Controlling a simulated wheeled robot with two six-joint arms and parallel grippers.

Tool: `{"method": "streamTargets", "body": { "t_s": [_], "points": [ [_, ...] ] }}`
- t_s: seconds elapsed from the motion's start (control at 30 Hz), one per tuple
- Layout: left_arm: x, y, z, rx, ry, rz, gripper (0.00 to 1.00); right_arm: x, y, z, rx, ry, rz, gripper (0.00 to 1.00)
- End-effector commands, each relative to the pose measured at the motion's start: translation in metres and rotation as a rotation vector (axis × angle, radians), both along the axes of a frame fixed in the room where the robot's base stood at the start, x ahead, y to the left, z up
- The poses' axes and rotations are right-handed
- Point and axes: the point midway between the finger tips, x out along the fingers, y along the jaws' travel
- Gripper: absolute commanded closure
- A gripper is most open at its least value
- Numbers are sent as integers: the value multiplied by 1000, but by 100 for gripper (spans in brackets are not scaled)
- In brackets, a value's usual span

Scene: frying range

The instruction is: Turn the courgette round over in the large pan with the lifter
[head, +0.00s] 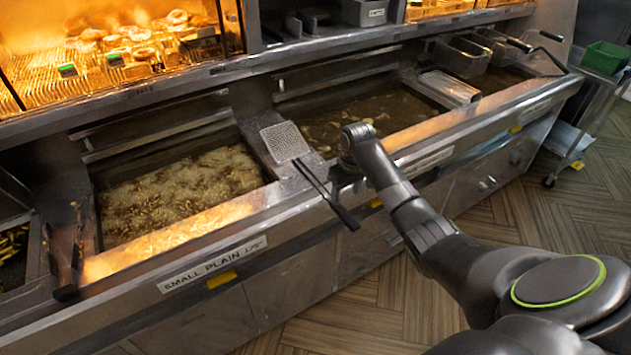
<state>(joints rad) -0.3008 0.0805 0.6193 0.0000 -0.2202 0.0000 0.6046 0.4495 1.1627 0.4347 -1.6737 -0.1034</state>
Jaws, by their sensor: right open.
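The lifter, with a square perforated head (285,141) and a long dark handle (327,196), lies on the metal ledge between two frying pans. Its handle sticks out past the front edge. My right gripper (337,177) is open, just right of the handle. Its fingers are small and partly hidden by my wrist, so I cannot tell whether they touch the handle. The left pan (93,190) holds foaming oil full of small golden pieces. The middle pan (280,92) holds darker oil with a few pale pieces; I cannot tell which is a courgette round. My left gripper is out of view.
A label reading "SMALL PLAIN" (213,264) is on the front below the left pan. Wire baskets (462,58) stand at the right end. A dark tool (64,255) rests at the left. Lit shelves with fried food (110,45) rise behind. The floor in front is clear.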

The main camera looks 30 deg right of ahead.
Motion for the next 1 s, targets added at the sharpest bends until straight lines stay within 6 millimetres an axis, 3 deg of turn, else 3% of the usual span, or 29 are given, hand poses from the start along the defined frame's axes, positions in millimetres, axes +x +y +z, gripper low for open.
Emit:
{"method": "streamTargets", "body": {
  "t_s": [0.27, 0.73, 1.0],
  "points": [
    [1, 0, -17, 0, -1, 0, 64, 1, 0, -14, 0, 0, 0, 45],
    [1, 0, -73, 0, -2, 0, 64, 6, 1, -58, -1, 0, 0, 45],
    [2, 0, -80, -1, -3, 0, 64, 9, 1, -86, 0, 1, -1, 45]
  ]
}}
